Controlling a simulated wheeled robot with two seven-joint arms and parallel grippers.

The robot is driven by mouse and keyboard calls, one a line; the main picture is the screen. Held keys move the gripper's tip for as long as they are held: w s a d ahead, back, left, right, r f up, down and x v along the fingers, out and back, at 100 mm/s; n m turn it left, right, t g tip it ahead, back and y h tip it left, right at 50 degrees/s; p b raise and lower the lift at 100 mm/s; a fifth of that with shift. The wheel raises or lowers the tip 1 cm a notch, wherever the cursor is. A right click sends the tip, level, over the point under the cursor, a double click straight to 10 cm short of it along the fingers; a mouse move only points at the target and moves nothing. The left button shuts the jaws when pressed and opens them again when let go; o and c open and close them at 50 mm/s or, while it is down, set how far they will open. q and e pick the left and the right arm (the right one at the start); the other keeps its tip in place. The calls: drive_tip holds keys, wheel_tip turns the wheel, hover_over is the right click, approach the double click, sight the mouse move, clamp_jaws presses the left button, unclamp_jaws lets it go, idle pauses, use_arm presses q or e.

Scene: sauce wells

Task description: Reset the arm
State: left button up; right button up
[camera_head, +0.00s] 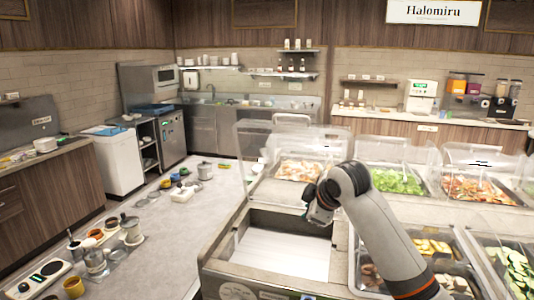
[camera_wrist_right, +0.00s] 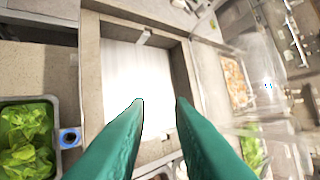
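My right arm (camera_head: 375,225) reaches in from the lower right in the head view and bends at the elbow-like joint. Its end (camera_head: 319,210) hangs over the right side of an empty well with a white floor (camera_head: 280,252). In the right wrist view my right gripper (camera_wrist_right: 160,101) shows two teal fingers apart, with nothing between them. The well's white floor (camera_wrist_right: 125,75) lies beyond the fingers. My left gripper and arm are not in view.
Covered food pans stand around the well, with green lettuce (camera_head: 398,181) behind it and sliced cucumber (camera_head: 515,270) at right. A grey counter (camera_head: 165,230) at left holds jars and small bowls (camera_head: 180,195). In the wrist view, a lettuce pan (camera_wrist_right: 25,137) is at left.

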drive_tip(key=s+d+f+m+g, duration=0.1)
drive_tip(key=s+f+m, duration=0.2)
drive_tip(key=s+f, duration=0.65)
drive_tip(key=s+d+f+m+g, duration=0.1)
drive_tip(key=s+f+m, duration=0.1)
drive_tip(key=s+f, duration=0.75)
drive_tip(key=s+d+f+m+g+h, duration=0.1)
drive_tip(key=s+d+f+m, duration=0.15)
drive_tip(key=s, duration=0.55)
drive_tip(key=s+d+f+m+g+h, duration=0.1)
drive_tip(key=s+d+f+m, duration=0.2)
drive_tip(key=s, duration=0.5)
drive_tip(key=s+d+f+m+g+h, duration=0.1)
drive_tip(key=s+d+f+m, duration=0.15)
drive_tip(key=s+f, duration=0.35)
drive_tip(key=s+f+g+b, duration=0.1)
drive_tip(key=s+f+b, duration=0.1)
drive_tip(key=f, duration=1.3)
drive_tip(key=s+f+b, duration=0.1)
drive_tip(key=f+b, duration=0.1)
drive_tip(key=f, duration=1.3)
drive_tip(key=s+d+f+n+g+b, duration=0.1)
drive_tip(key=s+d+f+b, duration=0.1)
drive_tip(key=s+f, duration=1.4)
drive_tip(key=shift+d+f, duration=0.5)
drive_tip(key=shift+f, duration=0.15)
